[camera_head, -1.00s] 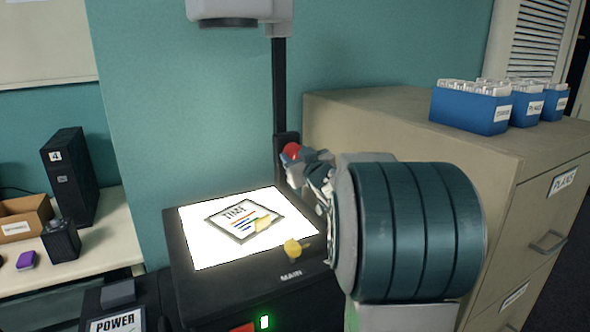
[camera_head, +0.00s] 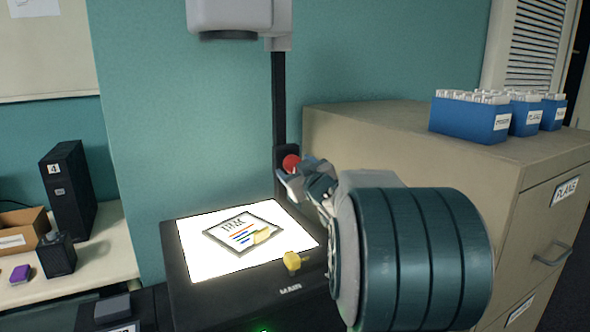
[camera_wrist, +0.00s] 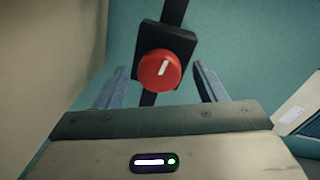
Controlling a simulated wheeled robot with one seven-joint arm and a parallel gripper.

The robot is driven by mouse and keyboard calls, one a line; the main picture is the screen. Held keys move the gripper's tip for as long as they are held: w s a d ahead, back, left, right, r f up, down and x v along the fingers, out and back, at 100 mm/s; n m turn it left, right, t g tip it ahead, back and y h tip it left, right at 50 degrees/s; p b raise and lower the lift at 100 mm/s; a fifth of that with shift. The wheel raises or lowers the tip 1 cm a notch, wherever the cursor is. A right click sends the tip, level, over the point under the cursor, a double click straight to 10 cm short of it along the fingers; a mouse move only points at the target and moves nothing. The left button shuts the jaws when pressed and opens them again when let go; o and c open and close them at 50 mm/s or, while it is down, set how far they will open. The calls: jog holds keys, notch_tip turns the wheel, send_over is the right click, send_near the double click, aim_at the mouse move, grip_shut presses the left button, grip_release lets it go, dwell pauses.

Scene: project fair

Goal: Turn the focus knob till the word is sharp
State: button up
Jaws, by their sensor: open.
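The red focus knob (camera_head: 291,162) sits on a black block on the projector's upright post (camera_head: 279,95). In the wrist view the knob (camera_wrist: 160,69) shows a white pointer line, close to upright and tipped slightly right. My gripper (camera_head: 293,185) is open just below and right of the knob in the head view. In the wrist view its two fingers (camera_wrist: 162,82) stand apart on either side, with the knob beyond their tips; I cannot tell whether they touch it. A framed transparency (camera_head: 243,232) with a printed word lies on the lit stage (camera_head: 196,246). No projected word is in view.
A yellow knob (camera_head: 293,261) stands at the stage's front edge, by the MAIN label. A beige cabinet (camera_head: 400,130) with blue file boxes (camera_head: 468,118) stands right. The projector head (camera_head: 232,14) is above. A side table (camera_head: 105,262) is left.

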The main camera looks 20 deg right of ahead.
jog(key=s, duration=1.3)
jog(key=shift+s+a+f+b, duration=0.2)
jog(key=shift+s+b, duration=0.15)
jog(key=shift+b, duration=0.05)
